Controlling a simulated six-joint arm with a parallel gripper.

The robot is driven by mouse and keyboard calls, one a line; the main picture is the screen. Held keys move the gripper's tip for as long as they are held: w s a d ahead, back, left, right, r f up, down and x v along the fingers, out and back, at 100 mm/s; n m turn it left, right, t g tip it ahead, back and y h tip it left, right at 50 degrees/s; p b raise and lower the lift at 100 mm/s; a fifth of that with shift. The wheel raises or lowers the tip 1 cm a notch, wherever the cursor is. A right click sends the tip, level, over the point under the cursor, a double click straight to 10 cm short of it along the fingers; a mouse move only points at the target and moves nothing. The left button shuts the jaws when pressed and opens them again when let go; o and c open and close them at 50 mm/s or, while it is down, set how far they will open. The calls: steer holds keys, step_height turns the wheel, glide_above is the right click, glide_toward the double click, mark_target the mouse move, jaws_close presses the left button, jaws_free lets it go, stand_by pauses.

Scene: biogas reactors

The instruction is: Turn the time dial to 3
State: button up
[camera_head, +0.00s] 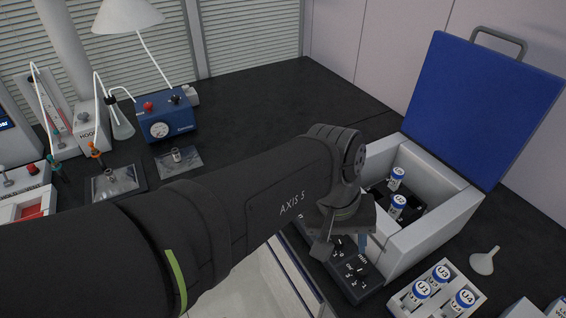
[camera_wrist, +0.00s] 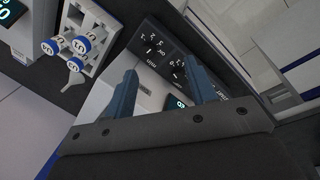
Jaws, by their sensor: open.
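A black control panel (camera_head: 345,288) runs along the front of a grey box with an open blue lid. A black dial (camera_head: 361,271) with small numbers and OFF around it sits at its near end, by the word "min"; it also shows in the wrist view (camera_wrist: 158,46). This looks like the time dial; its exact setting is too small to read. A second dial (camera_wrist: 179,72) sits farther along. My gripper (camera_head: 342,247) is open above the panel, its blue-grey fingers apart and empty. In the wrist view my gripper (camera_wrist: 160,72) frames the panel between its fingertips.
The box (camera_head: 432,232) holds two blue-capped vials. Its blue lid (camera_head: 480,105) stands open behind. A white rack (camera_head: 408,305) with several capped vials and a funnel (camera_head: 484,261) lie to the right. A blue pump unit (camera_head: 165,120) stands at the back left. The rear bench is clear.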

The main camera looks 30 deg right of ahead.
steer(key=s+r+m+t+h, duration=0.2)
steer(key=s+m, duration=0.1)
steer(key=m, duration=0.5)
glide_toward(362, 269)
steer(key=shift+t, duration=0.4)
steer(key=x, duration=0.5)
steer(key=s+x, duration=0.1)
steer(key=x, duration=0.2)
steer(key=shift+w+d+f, duration=0.15)
steer(key=shift+f, duration=0.2)
steer(key=shift+h, duration=0.3)
steer(key=c, duration=1)
